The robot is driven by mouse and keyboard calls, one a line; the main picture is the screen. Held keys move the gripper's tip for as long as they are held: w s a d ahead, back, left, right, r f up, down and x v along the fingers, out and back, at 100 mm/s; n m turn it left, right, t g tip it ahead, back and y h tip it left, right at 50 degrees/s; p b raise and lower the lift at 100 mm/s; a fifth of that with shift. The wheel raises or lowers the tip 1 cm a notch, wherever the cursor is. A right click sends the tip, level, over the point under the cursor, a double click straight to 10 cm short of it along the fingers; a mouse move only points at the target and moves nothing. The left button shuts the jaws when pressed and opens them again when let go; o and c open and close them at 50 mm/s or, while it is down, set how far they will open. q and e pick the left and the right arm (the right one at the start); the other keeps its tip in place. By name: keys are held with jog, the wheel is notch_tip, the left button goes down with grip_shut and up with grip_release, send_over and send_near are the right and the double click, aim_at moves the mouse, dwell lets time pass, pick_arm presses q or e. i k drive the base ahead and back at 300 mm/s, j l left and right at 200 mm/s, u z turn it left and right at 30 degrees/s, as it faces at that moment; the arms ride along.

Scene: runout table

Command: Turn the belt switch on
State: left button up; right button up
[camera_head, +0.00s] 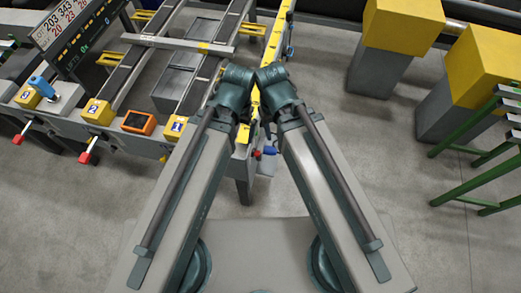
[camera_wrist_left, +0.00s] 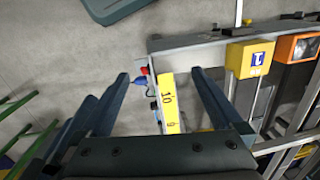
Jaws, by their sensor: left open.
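An orange box with a dark face (camera_head: 139,121) sits on the table's front rail between the yellow boxes marked 2 and 1. It looks like a switch housing; its setting is too small to read. In the left wrist view the orange box (camera_wrist_left: 299,47) is at the upper right, next to yellow box 1 (camera_wrist_left: 250,58). My left gripper (camera_wrist_left: 160,75) is open, its two fingers apart with a yellow numbered scale strip (camera_wrist_left: 169,105) seen between them. The box is outside the fingers, to their right. In the head view my arms hide the left fingers. My right fingers cannot be made out.
Yellow box 2 (camera_head: 98,111) and red-tipped levers (camera_head: 85,157) line the front rail. A small red and blue fitting (camera_head: 269,141) is at the table's right corner. Yellow-topped posts (camera_head: 397,40) and a green rack (camera_head: 475,150) stand right. Floor between is clear.

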aim_at(254, 152)
jog(key=k+l+z, duration=0.1)
jog(key=l, duration=0.25)
jog(key=k+l, duration=0.15)
jog(key=l, duration=0.2)
jog(key=k+l+z, duration=0.15)
jog(key=l, duration=0.2)
jog(key=l+z, duration=0.1)
jog(key=l, duration=0.25)
